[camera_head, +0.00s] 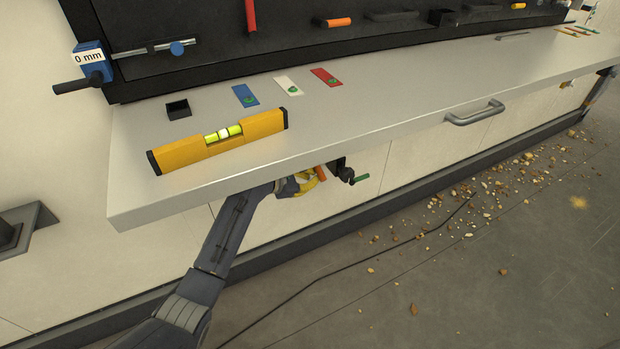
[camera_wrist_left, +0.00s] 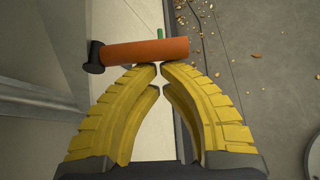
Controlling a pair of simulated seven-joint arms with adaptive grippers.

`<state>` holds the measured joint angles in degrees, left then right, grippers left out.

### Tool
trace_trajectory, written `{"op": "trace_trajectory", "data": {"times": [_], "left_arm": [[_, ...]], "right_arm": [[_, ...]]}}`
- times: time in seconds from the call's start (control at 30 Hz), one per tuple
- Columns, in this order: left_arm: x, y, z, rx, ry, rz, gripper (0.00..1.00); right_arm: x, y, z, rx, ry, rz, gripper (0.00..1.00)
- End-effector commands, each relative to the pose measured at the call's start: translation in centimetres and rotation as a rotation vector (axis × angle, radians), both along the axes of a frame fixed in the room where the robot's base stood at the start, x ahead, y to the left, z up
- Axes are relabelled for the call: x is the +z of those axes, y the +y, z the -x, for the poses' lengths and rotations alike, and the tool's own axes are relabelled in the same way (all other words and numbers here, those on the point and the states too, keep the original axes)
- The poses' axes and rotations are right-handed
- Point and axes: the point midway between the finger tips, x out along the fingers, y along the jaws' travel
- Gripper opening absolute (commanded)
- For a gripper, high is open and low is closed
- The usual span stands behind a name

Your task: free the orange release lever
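The orange release lever (camera_head: 321,173) sits under the front edge of the workbench, beside a dark bracket. In the left wrist view the lever (camera_wrist_left: 146,51) is an orange cylinder with a black end at its left, lying crosswise just past my fingertips. My left gripper (camera_head: 306,181) reaches under the bench edge and is partly hidden by it. In its wrist view, the yellow fingers (camera_wrist_left: 160,70) curve together with tips almost meeting and nothing seen between them. The tips are at the lever's near side; I cannot tell whether they touch it.
The workbench (camera_head: 400,118) overhangs the left gripper. A yellow spirit level (camera_head: 180,154) lies on it. A green-handled part (camera_head: 359,179) is right of the lever. A bench handle (camera_head: 475,113) is further right. Debris (camera_head: 480,200) and a cable (camera_head: 380,262) lie on the floor.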

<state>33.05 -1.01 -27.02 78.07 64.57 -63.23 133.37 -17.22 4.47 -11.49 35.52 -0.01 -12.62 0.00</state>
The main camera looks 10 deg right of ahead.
Motion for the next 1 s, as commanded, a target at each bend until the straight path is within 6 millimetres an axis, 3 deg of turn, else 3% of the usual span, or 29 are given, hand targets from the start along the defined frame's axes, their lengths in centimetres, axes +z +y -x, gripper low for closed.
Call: {"op": "trace_trajectory", "data": {"times": [0.17,0.5,1.0], "left_arm": [[-0.6,0.3,-0.2,0.001,0.002,0.000,0.00],[-3.7,2.3,-1.5,0.012,0.001,0.001,0.00],[-0.7,6.9,1.6,0.011,-0.002,-0.001,0.00]], "right_arm": [[0.0,0.0,0.0,0.000,-0.001,0.000,0.44],[0.0,-0.2,-0.1,0.000,-0.002,0.002,0.44],[0.0,-0.3,-0.2,0.000,-0.002,0.003,0.44]]}}
